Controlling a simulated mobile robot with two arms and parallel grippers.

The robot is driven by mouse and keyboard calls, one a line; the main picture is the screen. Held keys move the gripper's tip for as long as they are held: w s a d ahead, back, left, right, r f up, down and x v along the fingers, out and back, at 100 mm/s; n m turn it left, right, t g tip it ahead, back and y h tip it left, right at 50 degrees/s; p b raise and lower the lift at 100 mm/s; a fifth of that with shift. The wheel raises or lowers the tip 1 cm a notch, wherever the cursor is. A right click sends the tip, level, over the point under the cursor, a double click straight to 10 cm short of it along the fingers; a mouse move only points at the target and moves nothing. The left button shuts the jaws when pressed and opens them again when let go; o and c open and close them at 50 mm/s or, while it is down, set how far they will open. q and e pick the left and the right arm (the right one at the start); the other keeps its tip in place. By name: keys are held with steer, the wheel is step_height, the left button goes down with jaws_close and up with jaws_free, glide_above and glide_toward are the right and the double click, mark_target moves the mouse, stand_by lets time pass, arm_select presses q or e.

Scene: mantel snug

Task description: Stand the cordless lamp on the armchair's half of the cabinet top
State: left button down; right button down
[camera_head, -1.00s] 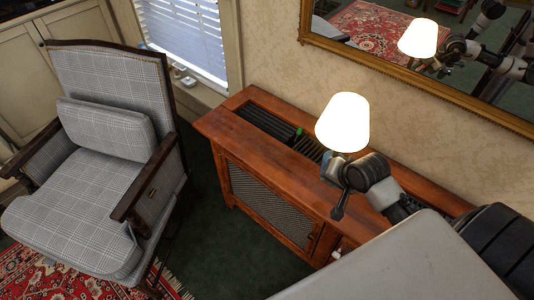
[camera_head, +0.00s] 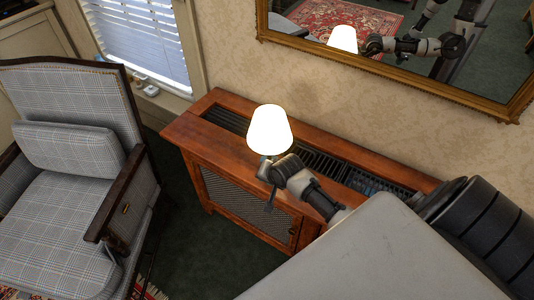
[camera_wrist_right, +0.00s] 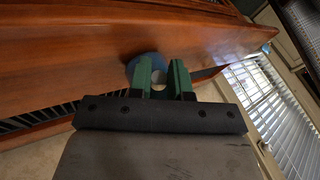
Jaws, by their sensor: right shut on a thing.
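The cordless lamp (camera_head: 269,129), with a glowing white shade, is upright in the head view. My right gripper (camera_head: 268,170) is shut on it below the shade. Lamp and gripper appear over the armchair's half of the wooden cabinet (camera_head: 190,127), near its front edge. In the right wrist view, the green fingers (camera_wrist_right: 160,80) close around the lamp's pale stem, and its round blue-grey part (camera_wrist_right: 147,58) shows against the wood. I cannot tell whether the base touches the top. The grey plaid armchair (camera_head: 60,205) stands left of the cabinet. My left gripper is out of view.
A dark slatted grille (camera_head: 318,160) runs along the back of the cabinet top. A gilt-framed mirror (camera_head: 390,72) hangs on the wall behind, and a window with blinds (camera_head: 140,45) is at the left. The cabinet top's left end is bare wood.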

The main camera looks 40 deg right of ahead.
steer(key=shift+w+f, duration=0.1)
steer(key=shift+f, duration=0.25)
steer(key=c, duration=1.1)
jaws_free()
steer(key=shift+o, duration=0.2)
